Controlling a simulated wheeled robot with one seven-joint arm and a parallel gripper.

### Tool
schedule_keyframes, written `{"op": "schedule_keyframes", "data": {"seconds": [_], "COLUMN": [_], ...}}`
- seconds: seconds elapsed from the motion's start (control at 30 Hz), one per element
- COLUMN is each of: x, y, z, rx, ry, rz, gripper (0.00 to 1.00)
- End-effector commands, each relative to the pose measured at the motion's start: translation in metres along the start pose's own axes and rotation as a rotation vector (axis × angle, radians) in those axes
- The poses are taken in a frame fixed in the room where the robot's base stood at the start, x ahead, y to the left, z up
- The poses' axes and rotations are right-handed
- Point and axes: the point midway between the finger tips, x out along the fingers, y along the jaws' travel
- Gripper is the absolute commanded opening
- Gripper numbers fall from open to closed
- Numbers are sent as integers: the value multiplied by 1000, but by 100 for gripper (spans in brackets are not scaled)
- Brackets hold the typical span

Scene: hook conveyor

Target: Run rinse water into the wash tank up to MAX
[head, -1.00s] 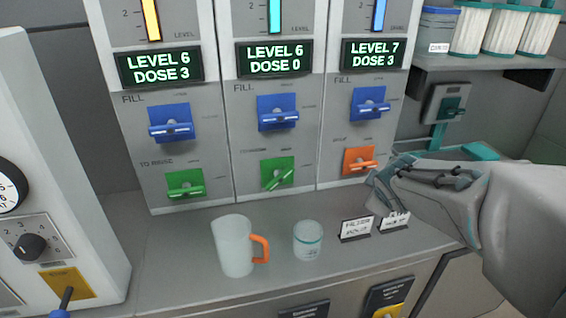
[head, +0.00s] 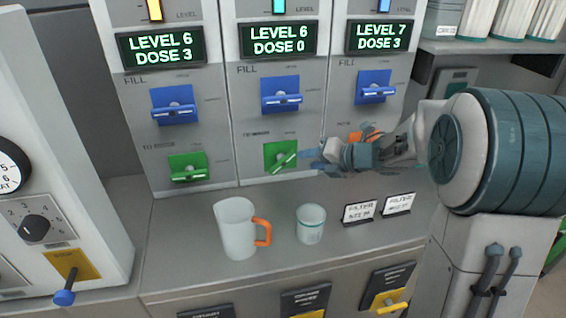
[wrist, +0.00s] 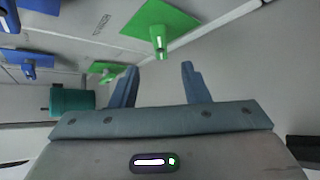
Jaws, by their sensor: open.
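Three grey panels carry lit displays: the left display (head: 160,49) reads LEVEL 6 DOSE 3, the middle display (head: 274,40) LEVEL 6 DOSE 0, the right display (head: 381,37) LEVEL 7 DOSE 3. Each has a blue FILL lever: left (head: 174,106), middle (head: 281,95), right (head: 374,88). Below, the left green lever (head: 187,168) is level and the middle green lever (head: 281,157) is slanted. My gripper (head: 308,160) is open and empty, beside the middle green lever. In the wrist view a green lever (wrist: 158,38) lies beyond my open fingers. No MAX mark is legible.
A frosted jug (head: 237,230) with an orange handle and a small cup (head: 311,224) stand on the counter below my gripper. Two filter signs (head: 360,211) stand to their right. An orange lever (head: 362,133) is partly hidden behind my gripper.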

Motion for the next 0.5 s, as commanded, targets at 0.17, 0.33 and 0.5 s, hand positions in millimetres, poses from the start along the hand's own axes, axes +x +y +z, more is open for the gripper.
{"op": "schedule_keyframes", "data": {"seconds": [0.17, 0.33, 0.5], "x": [41, 76, 101], "y": [-1, -1, -1], "z": [-2, -1, 0], "rx": [2, 3, 3], "ry": [3, 2, -1], "rz": [0, 0, -1], "gripper": [42, 42, 42]}}
